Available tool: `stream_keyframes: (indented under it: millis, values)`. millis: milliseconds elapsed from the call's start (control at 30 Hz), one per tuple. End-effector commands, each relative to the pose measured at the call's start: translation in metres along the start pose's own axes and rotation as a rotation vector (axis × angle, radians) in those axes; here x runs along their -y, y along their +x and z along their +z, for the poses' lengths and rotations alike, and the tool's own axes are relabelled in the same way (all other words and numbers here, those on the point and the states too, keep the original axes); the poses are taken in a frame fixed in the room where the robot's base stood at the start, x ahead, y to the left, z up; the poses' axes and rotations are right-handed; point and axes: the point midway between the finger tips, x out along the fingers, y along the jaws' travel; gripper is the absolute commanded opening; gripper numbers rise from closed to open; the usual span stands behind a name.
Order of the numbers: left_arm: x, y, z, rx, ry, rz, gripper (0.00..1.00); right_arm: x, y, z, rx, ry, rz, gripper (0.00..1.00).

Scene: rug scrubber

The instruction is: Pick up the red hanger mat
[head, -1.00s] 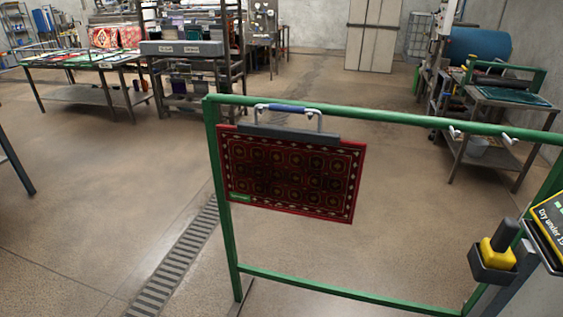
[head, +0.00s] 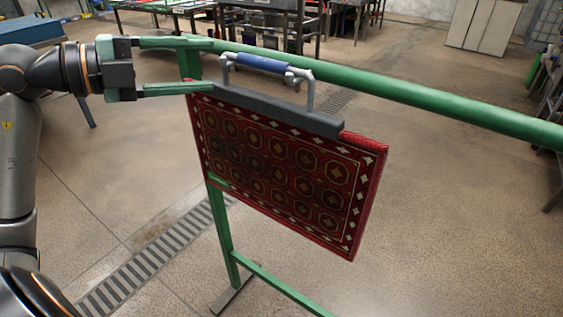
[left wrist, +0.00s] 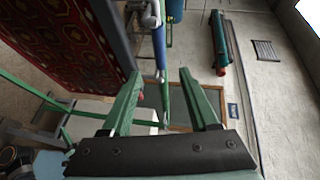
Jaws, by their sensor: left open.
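The red patterned mat (head: 285,165) hangs from a dark clamp bar with a grey hanger that has a blue grip (head: 262,64), on the green rail (head: 420,98). My left gripper (head: 212,66) is open and empty, its green fingers pointing right just left of the hanger's handle. In the left wrist view my left gripper (left wrist: 158,75) has its fingers apart, with the blue grip (left wrist: 159,46) ahead between and beyond the tips. The mat also shows there at upper left (left wrist: 70,45). My right gripper is not in view.
The green frame's left post (head: 222,235) stands below the gripper, with a floor drain grate (head: 150,262) beside it. Work tables and a rack (head: 270,20) stand far back. The floor behind the rail is mostly clear.

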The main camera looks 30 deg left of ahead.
Motion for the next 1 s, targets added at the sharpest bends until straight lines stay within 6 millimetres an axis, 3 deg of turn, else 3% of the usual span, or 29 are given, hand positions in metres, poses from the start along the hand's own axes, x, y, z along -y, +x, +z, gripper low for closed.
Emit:
stream_keyframes:
  millis: [100, 433, 767, 1000]
  values:
    - [0.002, 0.006, 0.002, 0.024, 0.008, 0.013, 0.61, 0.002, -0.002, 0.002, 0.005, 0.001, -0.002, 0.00]
    - [0.003, 0.056, 0.003, 0.021, 0.005, 0.012, 0.61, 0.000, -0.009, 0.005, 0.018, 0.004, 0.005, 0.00]
    - [0.002, 0.073, 0.003, 0.020, 0.005, 0.010, 0.61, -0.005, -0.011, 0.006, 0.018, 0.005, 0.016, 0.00]
    - [0.003, 0.098, 0.004, 0.021, 0.006, 0.012, 0.61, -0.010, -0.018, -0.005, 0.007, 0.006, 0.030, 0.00]
